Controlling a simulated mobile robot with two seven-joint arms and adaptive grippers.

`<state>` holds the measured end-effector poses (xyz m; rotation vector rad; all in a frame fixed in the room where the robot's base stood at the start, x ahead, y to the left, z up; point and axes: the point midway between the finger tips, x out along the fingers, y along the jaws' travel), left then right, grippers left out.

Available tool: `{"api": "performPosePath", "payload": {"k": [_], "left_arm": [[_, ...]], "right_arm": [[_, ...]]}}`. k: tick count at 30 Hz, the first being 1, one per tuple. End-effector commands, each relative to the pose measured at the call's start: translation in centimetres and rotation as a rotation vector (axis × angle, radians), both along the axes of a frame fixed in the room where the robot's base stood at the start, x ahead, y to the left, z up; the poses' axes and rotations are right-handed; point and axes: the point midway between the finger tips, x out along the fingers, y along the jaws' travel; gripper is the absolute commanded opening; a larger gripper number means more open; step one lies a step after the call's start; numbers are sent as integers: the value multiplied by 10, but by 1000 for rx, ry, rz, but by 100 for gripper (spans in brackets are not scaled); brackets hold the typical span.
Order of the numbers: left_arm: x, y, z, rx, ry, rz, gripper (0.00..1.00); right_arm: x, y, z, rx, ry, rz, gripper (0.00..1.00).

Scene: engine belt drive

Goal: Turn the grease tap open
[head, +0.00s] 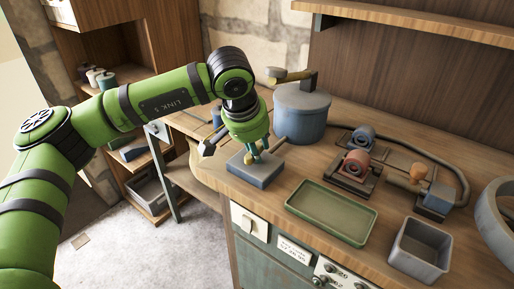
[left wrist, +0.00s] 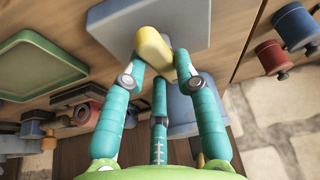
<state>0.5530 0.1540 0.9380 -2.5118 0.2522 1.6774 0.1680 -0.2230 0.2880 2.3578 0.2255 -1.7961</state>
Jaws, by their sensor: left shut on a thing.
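My left gripper (head: 262,153) has teal fingers and reaches down over a blue-grey block (head: 256,171) at the left end of the bench. In the left wrist view the fingers (left wrist: 158,62) are shut on a yellow, rounded handle (left wrist: 153,46) above the same block (left wrist: 190,20). The fingers hide part of the handle, and I cannot tell whether it is the grease tap's or how far it is turned. A blue-grey drum (head: 302,118) stands just behind the gripper, with a tan-ended lever (head: 287,75) on top. My right gripper is not in view.
A green tray (head: 332,211) lies in front, with a grey bin (head: 420,250) to its right. A large grey ring (head: 492,215) is at the right edge.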

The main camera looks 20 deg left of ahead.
Motion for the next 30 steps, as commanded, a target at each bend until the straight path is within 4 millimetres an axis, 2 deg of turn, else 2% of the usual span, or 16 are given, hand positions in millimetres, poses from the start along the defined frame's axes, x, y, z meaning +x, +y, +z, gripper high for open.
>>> {"api": "performPosePath", "payload": {"k": [9, 26, 27, 28, 29, 30], "left_arm": [[0, 1, 1, -1, -1, -132, 0], [0, 1, 1, 1, -2, -166, 0], [0, 1, 1, 1, -2, -166, 38], [0, 1, 1, 1, -2, -166, 50], [0, 1, 1, 1, -2, -166, 54], [0, 1, 1, 1, -2, -166, 54]], "right_arm": [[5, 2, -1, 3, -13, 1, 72], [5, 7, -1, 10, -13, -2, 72], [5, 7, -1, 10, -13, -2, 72], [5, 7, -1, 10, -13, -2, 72], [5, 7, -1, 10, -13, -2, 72], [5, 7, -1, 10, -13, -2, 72]]}}
